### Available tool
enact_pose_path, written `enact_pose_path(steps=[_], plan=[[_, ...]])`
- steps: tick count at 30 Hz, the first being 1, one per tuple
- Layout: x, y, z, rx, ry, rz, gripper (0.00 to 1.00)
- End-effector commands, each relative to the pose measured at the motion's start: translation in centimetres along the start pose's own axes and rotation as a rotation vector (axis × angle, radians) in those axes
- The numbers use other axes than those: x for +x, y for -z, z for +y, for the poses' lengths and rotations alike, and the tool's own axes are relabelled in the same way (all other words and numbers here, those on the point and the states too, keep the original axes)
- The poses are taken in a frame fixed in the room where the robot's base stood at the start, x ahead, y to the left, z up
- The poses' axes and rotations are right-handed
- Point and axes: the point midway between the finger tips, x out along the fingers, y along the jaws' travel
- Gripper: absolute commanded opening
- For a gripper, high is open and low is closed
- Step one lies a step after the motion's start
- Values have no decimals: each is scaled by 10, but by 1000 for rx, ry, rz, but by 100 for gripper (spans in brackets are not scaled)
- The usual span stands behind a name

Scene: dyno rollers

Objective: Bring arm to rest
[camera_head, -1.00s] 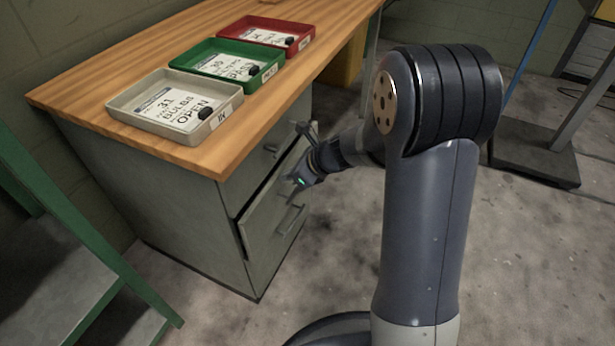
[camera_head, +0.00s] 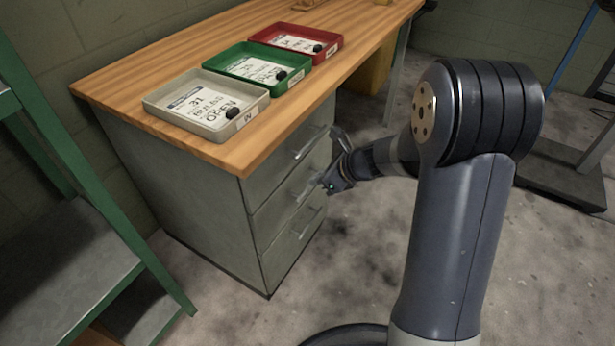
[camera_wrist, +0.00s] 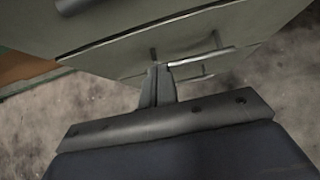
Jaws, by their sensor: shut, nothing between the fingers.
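My gripper (camera_head: 328,184) is shut and empty, held low beside the drawer fronts of the desk, close to the middle drawer's handle (camera_head: 304,190). In the wrist view its closed fingers (camera_wrist: 161,72) point at the grey drawer front (camera_wrist: 130,52), with a bar handle (camera_wrist: 205,60) just beyond. I cannot tell whether the fingertips touch the front. The arm is bent, with its elbow high. All the drawers look closed.
On the wooden desk top (camera_head: 205,165) stand a grey tray (camera_head: 165,112), a green tray (camera_head: 222,75) and a red tray (camera_head: 268,42). A green-framed stand (camera_head: 165,275) is at the left.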

Motion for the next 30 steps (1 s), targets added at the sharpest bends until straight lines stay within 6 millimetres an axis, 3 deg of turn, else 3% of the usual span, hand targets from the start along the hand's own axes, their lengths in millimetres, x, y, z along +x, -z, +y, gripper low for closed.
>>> enact_pose_path(steps=[1,3,12,25,30], plan=[[-20,-6,-1,1,6,-2,0],[-36,-5,-1,1,5,-1,0],[-79,-2,0,1,2,0,0],[-83,0,0,0,1,2,0],[-73,0,0,-1,-1,1,0]])
